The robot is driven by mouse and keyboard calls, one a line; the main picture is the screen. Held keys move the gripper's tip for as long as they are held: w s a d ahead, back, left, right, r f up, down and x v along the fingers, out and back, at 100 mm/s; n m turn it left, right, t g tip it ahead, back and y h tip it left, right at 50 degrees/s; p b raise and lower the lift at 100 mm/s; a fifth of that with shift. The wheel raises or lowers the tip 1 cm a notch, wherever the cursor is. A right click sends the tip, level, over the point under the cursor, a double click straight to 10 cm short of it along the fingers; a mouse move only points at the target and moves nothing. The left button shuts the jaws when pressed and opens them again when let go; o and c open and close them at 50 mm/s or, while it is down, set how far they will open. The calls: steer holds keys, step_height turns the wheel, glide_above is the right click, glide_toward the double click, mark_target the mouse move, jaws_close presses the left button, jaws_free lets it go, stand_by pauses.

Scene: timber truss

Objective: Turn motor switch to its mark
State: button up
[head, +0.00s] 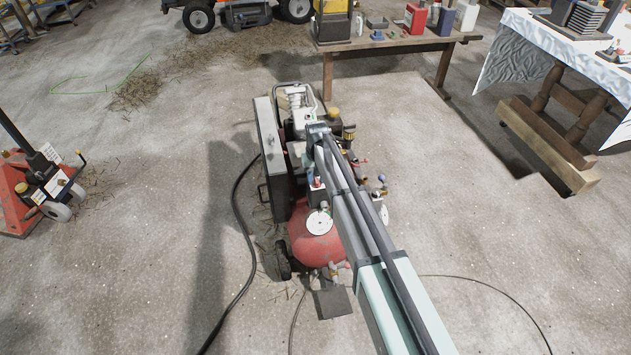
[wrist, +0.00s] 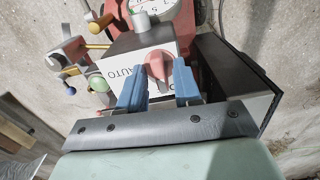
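The red motor switch (wrist: 157,67) is a rotary knob on the white face of a dark switch box (wrist: 124,44). "AUTO" is printed to the left of the knob in the wrist view, and other lettering at its lower right is partly covered by my gripper. My gripper (wrist: 161,72) has two blue fingers, one on each side of the knob. They are apart, with a visible gap at the right finger; contact at the left finger cannot be told. The switch box sits on the compressor with a red tank (head: 312,246). My arm hides part of the compressor in the head view.
Gauges and brass fittings (wrist: 75,47) stand close to the switch box. A dark panel (head: 271,150) rises along the compressor's left side. A black cable (head: 239,215) lies on the floor. A red pallet jack (head: 30,190) and a workbench (head: 400,42) stand farther off.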

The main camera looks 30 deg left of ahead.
mark_target(316, 179)
steer(key=o, duration=0.4)
steer(key=shift+r, duration=0.1)
steer(key=shift+r, duration=2.9)
